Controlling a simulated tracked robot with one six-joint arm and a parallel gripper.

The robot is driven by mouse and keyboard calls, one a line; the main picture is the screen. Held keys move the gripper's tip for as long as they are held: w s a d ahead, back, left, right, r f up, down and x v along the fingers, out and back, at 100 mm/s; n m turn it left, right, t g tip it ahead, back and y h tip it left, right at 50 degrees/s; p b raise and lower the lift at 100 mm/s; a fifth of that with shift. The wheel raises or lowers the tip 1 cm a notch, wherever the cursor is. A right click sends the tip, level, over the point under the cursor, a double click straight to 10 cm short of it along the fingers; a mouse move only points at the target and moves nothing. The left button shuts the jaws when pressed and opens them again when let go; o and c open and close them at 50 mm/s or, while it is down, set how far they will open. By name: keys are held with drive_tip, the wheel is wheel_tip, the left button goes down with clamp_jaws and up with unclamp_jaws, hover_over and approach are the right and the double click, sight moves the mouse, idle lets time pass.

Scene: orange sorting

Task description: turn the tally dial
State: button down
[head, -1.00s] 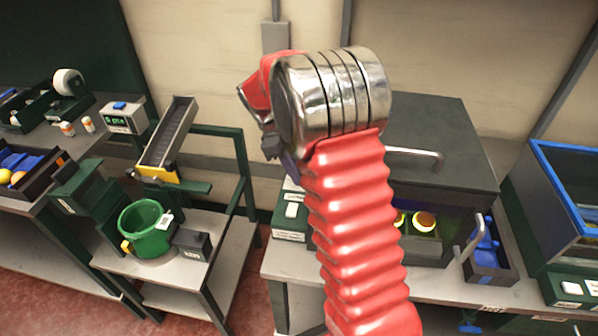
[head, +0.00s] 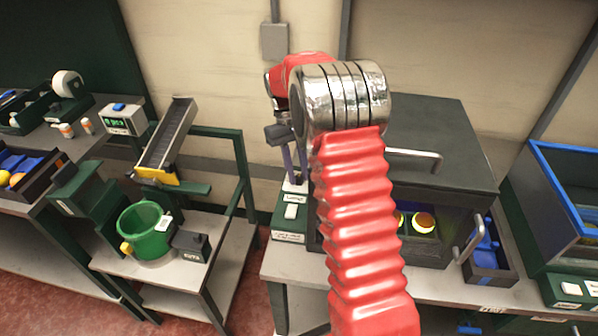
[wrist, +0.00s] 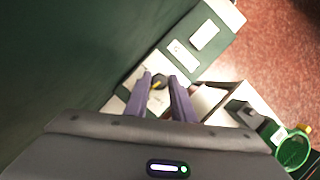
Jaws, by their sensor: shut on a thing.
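The tally dial (wrist: 158,83) is a small dark knob with a yellow mark, set on a pale plate, in the wrist view. My gripper (wrist: 161,79) has its two purple fingers on either side of the knob, shut on it. In the head view my gripper (head: 295,179) points down at the pale top of a small green box (head: 290,236) at the left end of the bench.
A dark cabinet (head: 440,125) with a metal handle stands close on the right of my gripper. A white switch (head: 291,211) with a label sits in front of the dial. A green bucket (head: 146,229) stands on the lower cart at left, across a floor gap.

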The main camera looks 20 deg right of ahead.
drive_tip(key=shift+s+f+m, duration=0.15)
drive_tip(key=shift+m, duration=0.25)
drive_tip(key=c, duration=1.5)
unclamp_jaws()
drive_tip(key=shift+c, duration=0.2)
drive_tip(key=shift+w+r, duration=0.35)
drive_tip(key=shift+r, duration=0.2)
drive_tip(key=v, duration=1.2)
drive_tip(key=shift+w+d+r, duration=0.15)
drive_tip(key=shift+d+r, duration=0.05)
drive_tip(key=shift+r, duration=0.1)
